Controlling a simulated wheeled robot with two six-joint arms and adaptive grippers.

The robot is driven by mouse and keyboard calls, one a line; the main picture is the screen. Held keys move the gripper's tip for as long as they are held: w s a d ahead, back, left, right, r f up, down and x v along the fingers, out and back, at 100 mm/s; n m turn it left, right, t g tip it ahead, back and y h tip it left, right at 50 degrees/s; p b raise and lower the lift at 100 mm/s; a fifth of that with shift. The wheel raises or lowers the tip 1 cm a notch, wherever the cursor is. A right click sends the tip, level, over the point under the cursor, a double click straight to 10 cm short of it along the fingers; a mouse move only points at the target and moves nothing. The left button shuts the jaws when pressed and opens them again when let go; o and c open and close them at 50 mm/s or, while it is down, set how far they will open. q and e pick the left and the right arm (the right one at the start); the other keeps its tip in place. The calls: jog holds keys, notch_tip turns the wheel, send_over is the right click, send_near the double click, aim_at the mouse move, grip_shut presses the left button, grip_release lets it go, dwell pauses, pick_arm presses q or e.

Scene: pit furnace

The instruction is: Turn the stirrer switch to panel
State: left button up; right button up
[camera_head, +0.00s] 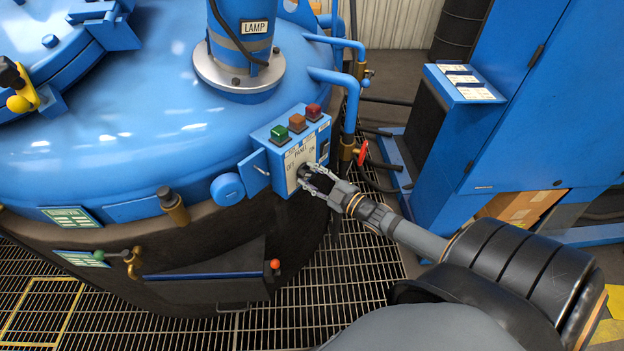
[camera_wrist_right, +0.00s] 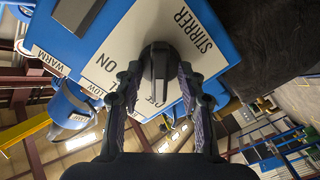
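The stirrer switch is a black rotary knob (camera_wrist_right: 158,62) on a white plate (camera_wrist_right: 115,35) marked STIRRER and ON in the right wrist view. Its grip bar runs roughly up and down in that view; I cannot tell which label it points to. My right gripper (camera_wrist_right: 158,80) has its fingers apart, one on each side of the knob. I cannot see firm contact. In the head view the right gripper (camera_head: 306,180) is at the front face of the blue control box (camera_head: 280,148), and its fingers partly hide the knob. My left gripper is not in view.
Green (camera_head: 280,133), orange (camera_head: 297,122) and red (camera_head: 313,112) buttons top the box. A red valve handle (camera_head: 361,153) and blue pipes stand just right of it. The large blue furnace lid (camera_head: 150,120) lies left. A blue cabinet (camera_head: 530,100) stands at right; grating floor is below.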

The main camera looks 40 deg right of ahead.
jog(key=shift+c, duration=0.4)
grip_shut()
jog(key=shift+m, duration=0.3)
jog(key=m, duration=0.4)
jog(key=shift+d+m+b, duration=0.1)
jog(key=shift+m+b, duration=0.2)
jog(key=shift+m, duration=2)
jog(key=shift+o, duration=0.4)
grip_release()
